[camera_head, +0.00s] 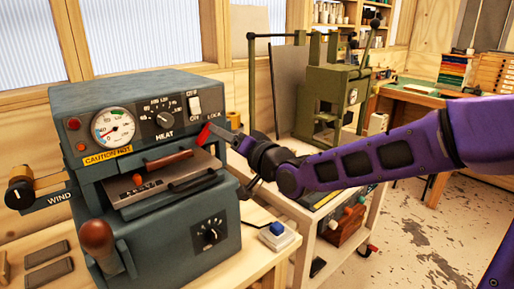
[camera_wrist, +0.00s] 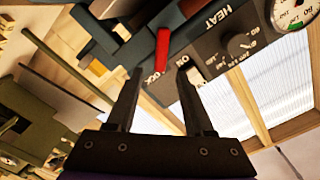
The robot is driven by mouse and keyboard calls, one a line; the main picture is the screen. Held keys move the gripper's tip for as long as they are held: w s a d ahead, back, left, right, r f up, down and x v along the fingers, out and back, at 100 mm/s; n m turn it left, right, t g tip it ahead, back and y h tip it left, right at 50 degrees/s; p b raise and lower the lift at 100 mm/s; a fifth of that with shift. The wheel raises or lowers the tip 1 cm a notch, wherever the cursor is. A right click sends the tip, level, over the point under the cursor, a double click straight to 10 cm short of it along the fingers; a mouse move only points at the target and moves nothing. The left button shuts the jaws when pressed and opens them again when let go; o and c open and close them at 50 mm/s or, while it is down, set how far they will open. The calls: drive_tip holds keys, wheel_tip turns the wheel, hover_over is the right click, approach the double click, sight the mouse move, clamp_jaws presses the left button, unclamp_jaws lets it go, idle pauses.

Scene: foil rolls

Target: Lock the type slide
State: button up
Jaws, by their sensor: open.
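A blue-grey foil machine (camera_head: 75,100) stands on the bench at left. The red lock lever (camera_head: 203,133) is on its right front edge, tilted, below the LOCK label. The type slide (camera_head: 165,190) sits in the machine's front opening, with an orange knob (camera_head: 137,179) on it. My gripper (camera_head: 229,139) is at the machine's right side, close to the lever. In the wrist view my gripper (camera_wrist: 160,68) is open, and the red lever (camera_wrist: 162,50) shows between its fingertips. I cannot tell whether either finger touches it.
A gauge (camera_head: 113,126), heat dial (camera_head: 165,119) and ON/OFF switch (camera_head: 194,105) are on the machine's face, the switch near the lever. A wooden-handled lever (camera_head: 96,238) stands out in front. A green press (camera_head: 335,90) is behind my arm.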

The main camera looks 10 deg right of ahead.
drive_tip(key=v, duration=1.2)
